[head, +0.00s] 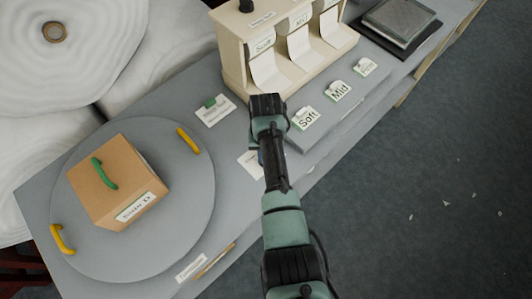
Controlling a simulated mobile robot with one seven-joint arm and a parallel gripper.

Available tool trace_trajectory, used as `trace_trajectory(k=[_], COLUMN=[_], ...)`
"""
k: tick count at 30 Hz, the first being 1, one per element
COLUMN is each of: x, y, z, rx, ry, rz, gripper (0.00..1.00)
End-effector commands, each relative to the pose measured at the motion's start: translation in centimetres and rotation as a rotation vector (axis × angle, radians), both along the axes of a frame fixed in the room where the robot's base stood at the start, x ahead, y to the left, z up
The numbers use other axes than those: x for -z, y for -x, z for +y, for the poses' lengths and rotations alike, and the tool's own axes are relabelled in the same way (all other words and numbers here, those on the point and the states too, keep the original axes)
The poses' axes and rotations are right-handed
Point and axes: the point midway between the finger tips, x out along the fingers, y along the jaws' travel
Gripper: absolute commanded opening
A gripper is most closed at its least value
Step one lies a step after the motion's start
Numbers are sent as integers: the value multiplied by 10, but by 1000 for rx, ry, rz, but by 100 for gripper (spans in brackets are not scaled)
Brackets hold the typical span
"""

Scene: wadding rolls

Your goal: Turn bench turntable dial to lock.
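The round grey turntable (185,225) lies on the left part of the grey bench (110,118), with two yellow handles on its rim. A brown box (117,180) with a green handle and a white label stands on it. No dial is clearly visible. A white card with a small green piece (211,104) lies beside the turntable, and another white card (250,163) is partly hidden by my arm. My gripper end (267,104) is over the bench, right of the turntable and in front of the dispenser. Its fingers cannot be made out.
A cream dispenser (235,55) with several chutes stands at the back. Cards marked Soft (305,118) and Mid (338,91) and a third card lie on a raised strip at right. Large white rolls (75,70) stand behind the bench. Open floor lies at right.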

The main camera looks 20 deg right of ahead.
Motion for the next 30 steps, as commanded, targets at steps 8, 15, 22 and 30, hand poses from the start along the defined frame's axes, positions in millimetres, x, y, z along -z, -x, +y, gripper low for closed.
trace_trajectory(k=[8, 15, 22, 30], x=[-1, -1, -1, -1], y=[-1, -2, -1, -1], z=[0, 0, 0, 0], rx=[22, 23, 21, 20], ry=[0, 0, 0, 1], rz=[-4, -4, -3, -2], gripper=[0, 0, 46, 46])
